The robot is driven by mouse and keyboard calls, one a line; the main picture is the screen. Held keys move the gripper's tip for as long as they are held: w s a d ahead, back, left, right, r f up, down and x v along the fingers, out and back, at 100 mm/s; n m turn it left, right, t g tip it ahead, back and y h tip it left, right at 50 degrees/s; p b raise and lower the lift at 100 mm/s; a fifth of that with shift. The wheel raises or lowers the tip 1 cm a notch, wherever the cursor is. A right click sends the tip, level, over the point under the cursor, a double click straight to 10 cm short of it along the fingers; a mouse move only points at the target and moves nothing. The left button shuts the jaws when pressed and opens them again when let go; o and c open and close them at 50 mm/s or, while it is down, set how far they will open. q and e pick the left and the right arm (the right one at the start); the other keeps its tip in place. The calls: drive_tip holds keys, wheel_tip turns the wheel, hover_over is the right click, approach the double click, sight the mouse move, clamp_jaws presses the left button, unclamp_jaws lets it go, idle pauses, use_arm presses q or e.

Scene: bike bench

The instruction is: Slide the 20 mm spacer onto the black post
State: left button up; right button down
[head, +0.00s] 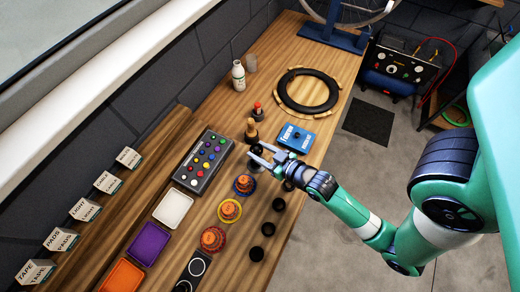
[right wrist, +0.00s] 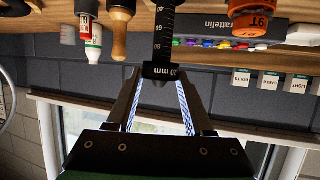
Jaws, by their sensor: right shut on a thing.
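My right gripper (head: 262,157) is shut on the black 20 mm spacer (right wrist: 160,71), which sits between the fingertips (right wrist: 158,78) in the right wrist view. That view is upside down, with the bench at the top. The black post (right wrist: 164,28), marked with a white scale, lines up with the spacer. A short pointed tip shows past the spacer's far side from the bench. The spacer looks to be at the post's upper end, but I cannot tell for sure whether it is around it or in front. In the head view the gripper mostly hides both. My left gripper is not in view.
A wooden-handled tool (head: 251,130), a red-capped bottle (head: 257,111) and a blue box (head: 295,137) stand close by. A button panel (head: 203,161) is to the left. Orange items (head: 230,210) and loose black rings (head: 268,229) lie nearer the front.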

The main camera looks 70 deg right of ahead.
drive_tip(key=shift+f+b, duration=2.4)
drive_tip(key=shift+f, duration=1.05)
drive_tip(key=shift+c, duration=1)
unclamp_jaws()
drive_tip(key=p+v, duration=0.1)
drive_tip(key=v, duration=0.4)
drive_tip(key=shift+s+a+r, duration=0.15)
drive_tip(key=shift+s+r, duration=0.05)
drive_tip(key=shift+s, duration=0.1)
drive_tip(key=v, duration=0.2)
drive_tip(key=b+v, duration=0.1)
drive_tip(key=v, duration=0.1)
drive_tip(key=shift+s+a+f, duration=0.15)
drive_tip(key=shift+s+a, duration=0.05)
drive_tip(key=shift+a, duration=0.05)
drive_tip(key=shift+s+a+r, duration=0.1)
drive_tip(key=shift+s+r, duration=0.4)
drive_tip(key=shift+r, duration=0.05)
